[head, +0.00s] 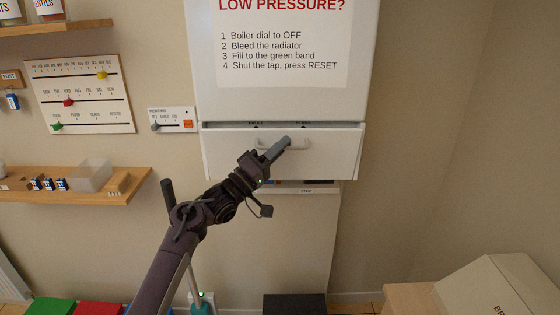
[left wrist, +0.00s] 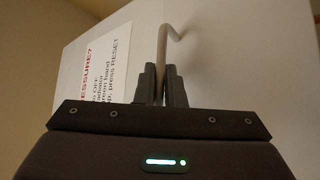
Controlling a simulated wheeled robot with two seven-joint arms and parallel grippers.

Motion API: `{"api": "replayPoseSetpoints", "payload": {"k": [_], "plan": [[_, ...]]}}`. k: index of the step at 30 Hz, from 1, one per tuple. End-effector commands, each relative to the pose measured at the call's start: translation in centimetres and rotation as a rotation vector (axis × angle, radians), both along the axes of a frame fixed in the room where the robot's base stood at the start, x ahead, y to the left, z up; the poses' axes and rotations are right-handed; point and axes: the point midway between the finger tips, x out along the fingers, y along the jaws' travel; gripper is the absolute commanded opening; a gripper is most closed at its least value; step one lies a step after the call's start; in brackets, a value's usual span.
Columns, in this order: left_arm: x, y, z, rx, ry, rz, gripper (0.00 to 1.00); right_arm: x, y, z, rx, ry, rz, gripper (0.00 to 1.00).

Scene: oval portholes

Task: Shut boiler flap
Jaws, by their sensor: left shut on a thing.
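The boiler (head: 280,95) is a white wall cabinet with a printed notice on its front. Its white flap (head: 225,155) at the lower end stands a little open, with a narrow dark gap along its top edge. My left gripper (head: 277,148) is at the flap's pale bar handle (head: 298,143), with its fingers shut on it. In the left wrist view, the two dark fingers (left wrist: 160,85) close around the handle's bar (left wrist: 173,32), in front of a white surface. My right gripper is in neither view.
A heating panel (head: 171,120) and a slider calendar board (head: 80,95) hang on the wall to the left. A wooden shelf (head: 120,190) holds small items and a clear bin. A cardboard box (head: 490,290) stands at lower right. The wall right of the boiler is bare.

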Motion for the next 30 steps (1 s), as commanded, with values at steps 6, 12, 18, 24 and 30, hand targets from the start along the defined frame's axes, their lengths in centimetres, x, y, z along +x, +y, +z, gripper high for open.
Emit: {"api": "replayPoseSetpoints", "payload": {"k": [6, 12, 18, 24, 30], "plan": [[1.1, 0.0, 0.9, -0.004, 0.063, 0.000, 0.00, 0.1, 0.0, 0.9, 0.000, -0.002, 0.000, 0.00], [1.7, 0.0, 1.0, -0.002, 0.119, -0.001, 0.00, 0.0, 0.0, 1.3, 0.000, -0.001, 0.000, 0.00], [1.9, 0.0, 0.9, -0.003, 0.136, 0.000, 0.00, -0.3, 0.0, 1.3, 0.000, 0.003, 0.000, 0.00], [1.9, 0.0, 1.0, -0.003, 0.136, 0.000, 0.00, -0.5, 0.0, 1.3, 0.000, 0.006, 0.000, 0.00], [1.9, 0.1, 1.0, -0.002, 0.136, 0.000, 0.19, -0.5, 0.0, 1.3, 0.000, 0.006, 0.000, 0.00]]}}
